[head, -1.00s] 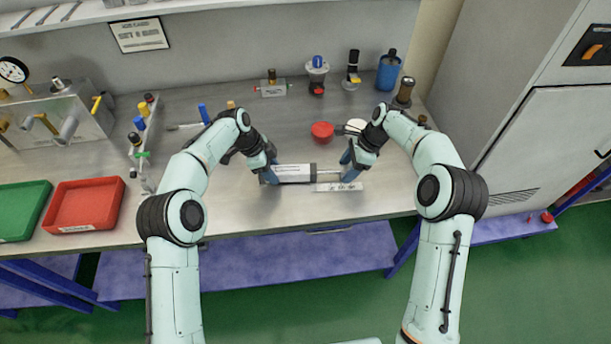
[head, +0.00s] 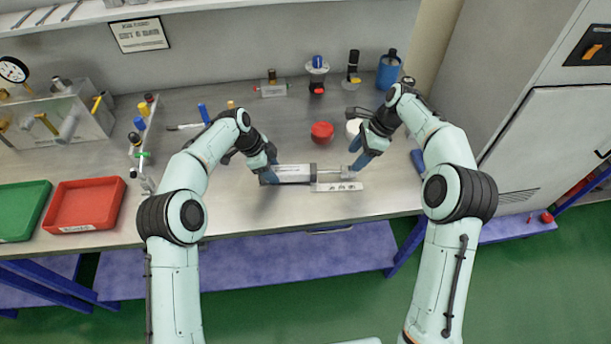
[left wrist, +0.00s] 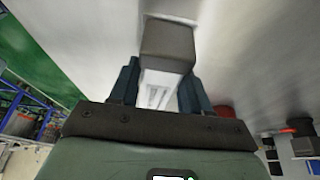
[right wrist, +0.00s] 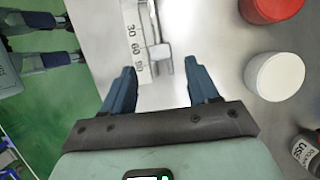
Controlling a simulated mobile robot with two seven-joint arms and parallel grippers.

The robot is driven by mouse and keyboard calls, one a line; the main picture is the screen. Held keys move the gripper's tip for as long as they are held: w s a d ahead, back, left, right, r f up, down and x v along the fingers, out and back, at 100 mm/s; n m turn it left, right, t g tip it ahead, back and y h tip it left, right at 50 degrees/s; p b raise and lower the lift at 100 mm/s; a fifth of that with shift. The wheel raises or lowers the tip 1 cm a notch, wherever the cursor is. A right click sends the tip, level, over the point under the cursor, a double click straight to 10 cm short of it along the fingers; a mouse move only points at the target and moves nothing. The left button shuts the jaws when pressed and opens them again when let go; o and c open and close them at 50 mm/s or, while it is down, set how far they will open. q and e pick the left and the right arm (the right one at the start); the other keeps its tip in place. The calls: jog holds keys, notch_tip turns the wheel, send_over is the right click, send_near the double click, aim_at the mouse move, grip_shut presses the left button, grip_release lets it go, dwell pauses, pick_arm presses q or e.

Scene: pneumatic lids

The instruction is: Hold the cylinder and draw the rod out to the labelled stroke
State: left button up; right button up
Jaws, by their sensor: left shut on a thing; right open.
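The cylinder (head: 293,173) lies on the bench, a light body with a white label and dark end caps. My left gripper (head: 268,178) is shut on its left part; in the left wrist view the body (left wrist: 158,90) sits between the fingers, with a dark end cap (left wrist: 167,45) beyond. The thin rod (head: 330,174) sticks out to the right and ends in a grey forked piece (right wrist: 163,62). My right gripper (right wrist: 162,75) is open, its fingertips just short of the fork. A white scale strip (head: 337,187) marked 30, 60, 90 lies along the rod's front side.
A red cap (head: 322,131) and a white round piece (head: 354,128) stand behind the rod. Red (head: 86,204) and green (head: 22,212) trays are at the left. Valves and a blue bottle (head: 388,70) stand at the back. The bench in front of the cylinder is clear.

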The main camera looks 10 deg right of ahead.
pick_arm(q)
jog(key=shift+f, duration=0.15)
pick_arm(e)
jog(key=v, duration=1.2)
pick_arm(q)
jog(key=o, duration=1.1)
jog(key=shift+c, duration=0.2)
jog(key=shift+r, duration=0.25)
jog(key=v, duration=1.1)
jog(key=shift+a+r, duration=0.25)
jog(key=shift+r, duration=0.05)
jog(key=shift+f, duration=0.1)
pick_arm(e)
jog(key=shift+f, duration=0.1)
